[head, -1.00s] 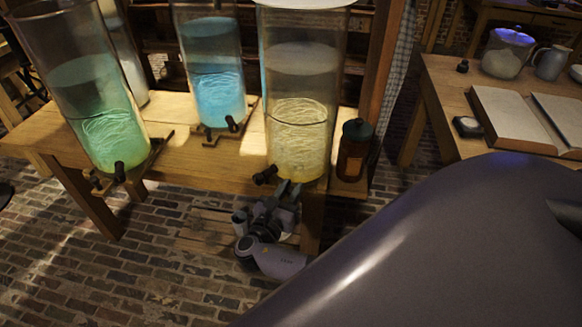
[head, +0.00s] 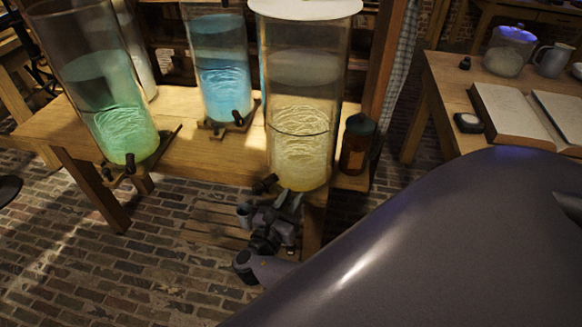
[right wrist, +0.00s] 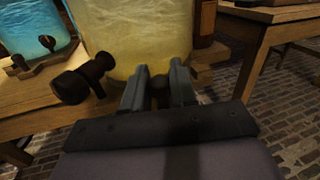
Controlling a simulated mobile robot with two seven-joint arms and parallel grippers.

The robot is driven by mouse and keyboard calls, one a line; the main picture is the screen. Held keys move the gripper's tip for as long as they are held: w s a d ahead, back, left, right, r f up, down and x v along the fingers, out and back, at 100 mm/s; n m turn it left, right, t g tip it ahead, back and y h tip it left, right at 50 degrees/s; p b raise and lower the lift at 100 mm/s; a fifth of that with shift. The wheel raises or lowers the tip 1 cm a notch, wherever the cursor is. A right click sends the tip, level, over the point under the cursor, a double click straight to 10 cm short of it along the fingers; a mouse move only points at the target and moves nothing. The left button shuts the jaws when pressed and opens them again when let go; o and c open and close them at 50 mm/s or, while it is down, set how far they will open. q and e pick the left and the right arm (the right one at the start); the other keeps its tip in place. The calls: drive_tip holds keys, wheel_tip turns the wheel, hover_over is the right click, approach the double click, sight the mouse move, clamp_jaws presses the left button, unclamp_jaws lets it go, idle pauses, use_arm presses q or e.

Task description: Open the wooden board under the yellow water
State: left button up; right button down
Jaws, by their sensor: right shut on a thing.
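The tall glass jar of yellow water (head: 300,150) stands at the right end of the wooden table (head: 200,172). It also shows in the right wrist view (right wrist: 135,35). Its dark tap (head: 265,185) sticks out at the lower front and shows left of my gripper in the wrist view (right wrist: 75,85). My right gripper (head: 290,202) is at the table's front edge, just below the jar and right of the tap. Its fingers (right wrist: 160,80) are shut on a small dark round knob (right wrist: 160,83). The board under the yellow jar is mostly hidden, and its position is unclear. My left gripper is out of view.
A green-water jar (head: 112,115) and a blue-water jar (head: 222,85) stand on the same table. A brown bottle (head: 357,145) is close to the right of the yellow jar. A side table (head: 445,95) with an open book (head: 510,115) is at the right. The brick floor in front is clear.

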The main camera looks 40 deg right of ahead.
drive_tip(key=shift+s, duration=0.1)
drive_tip(key=c, duration=1)
unclamp_jaws()
drive_tip(key=v, duration=0.7)
drive_tip(key=shift+a, duration=0.1)
